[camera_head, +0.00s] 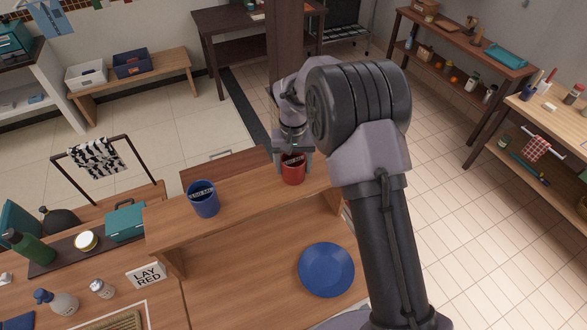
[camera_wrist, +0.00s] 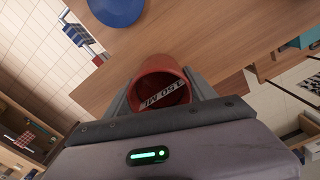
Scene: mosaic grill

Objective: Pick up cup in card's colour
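The card (camera_head: 147,275) is white and reads "LAY RED"; it stands on the lower counter at the left. The red cup (camera_head: 292,174) is at the right part of the raised wooden shelf, with a dark-and-white label inside it. My gripper (camera_head: 293,153) is above it, fingers down. In the wrist view the red cup (camera_wrist: 160,76) sits between the two fingers, which lie against its sides with no clear gap. I cannot tell whether its base touches the shelf. A blue cup (camera_head: 203,201) with a similar label stands upright further left on the shelf.
A blue plate (camera_head: 326,269) lies on the counter in front of the raised shelf (camera_head: 247,200). Bottles, a tin and a teal box (camera_head: 125,222) crowd the left counter. The counter around the plate is clear.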

